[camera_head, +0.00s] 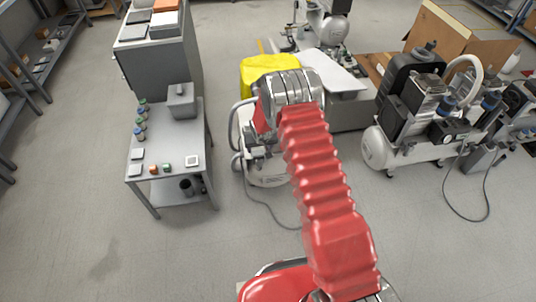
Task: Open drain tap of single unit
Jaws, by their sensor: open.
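Several compressors stand on the floor. One with a white tank (267,176) is partly hidden behind my arm in the middle, under or beside a yellow cover (256,68). A larger one with a white tank (376,147) and black motor parts stands to the right. Another compressor (330,28) stands at the back. I cannot tell for certain which is the single unit, and I cannot make out a drain tap on any. My red arm reaches up to the middle compressor. My gripper is hidden behind the arm's metal joint.
A grey table (170,185) with small bottles, blocks and a grey box stands left of the middle compressor. A tall grey cabinet (160,65) is behind it. A cardboard box (440,35) stands back right. A cable (487,190) lies at right.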

